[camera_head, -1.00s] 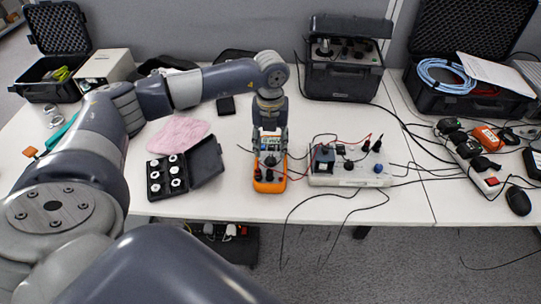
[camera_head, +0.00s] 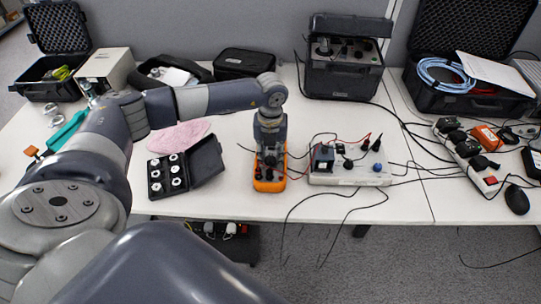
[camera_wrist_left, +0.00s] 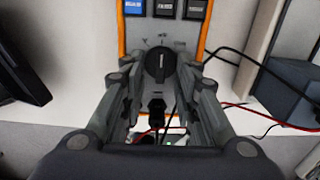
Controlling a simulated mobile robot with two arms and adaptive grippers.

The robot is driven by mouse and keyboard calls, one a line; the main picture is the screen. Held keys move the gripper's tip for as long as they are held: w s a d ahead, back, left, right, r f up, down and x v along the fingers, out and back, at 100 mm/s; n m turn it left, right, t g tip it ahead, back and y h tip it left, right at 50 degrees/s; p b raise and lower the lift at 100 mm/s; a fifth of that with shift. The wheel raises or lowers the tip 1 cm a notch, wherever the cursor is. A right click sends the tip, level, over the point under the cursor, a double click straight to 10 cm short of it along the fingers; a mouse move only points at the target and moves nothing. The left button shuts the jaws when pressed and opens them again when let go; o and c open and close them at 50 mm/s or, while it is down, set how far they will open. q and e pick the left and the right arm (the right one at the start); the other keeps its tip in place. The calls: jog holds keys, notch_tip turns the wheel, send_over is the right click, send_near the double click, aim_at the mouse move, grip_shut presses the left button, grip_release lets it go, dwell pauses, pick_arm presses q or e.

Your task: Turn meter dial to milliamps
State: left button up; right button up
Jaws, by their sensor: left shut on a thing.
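The orange multimeter (camera_head: 268,184) lies on the white table near its front edge, and its orange rim also shows in the left wrist view (camera_wrist_left: 208,20). Its round black dial (camera_wrist_left: 159,65) has a pale pointer line. My left gripper (camera_head: 269,155) is over the meter, pointing down, and hides much of its face. In the left wrist view the fingers (camera_wrist_left: 160,85) stand on either side of the dial, shut on it. The dial markings are too small to read. My right gripper is not in view.
A white panel box (camera_head: 350,178) with cables stands right of the meter. A black case (camera_head: 207,160) with white pieces is open to the left. A pink cloth (camera_head: 180,134) lies behind it. Black and red leads run close to the meter.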

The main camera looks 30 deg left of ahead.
pick_arm(q)
jog(key=m+b, duration=0.2)
jog(key=m, duration=0.1)
jog(key=shift+a+f+m, duration=0.1)
jog(key=shift+a+m, duration=0.05)
jog(key=shift+m, duration=0.15)
jog(key=shift+a+m+b, duration=0.15)
jog(key=shift+m+b, duration=0.65)
jog(key=shift+m, duration=1.2)
jog(key=o, duration=1)
jog(key=shift+c, duration=0.2)
notch_tip(320, 180, up, 12)
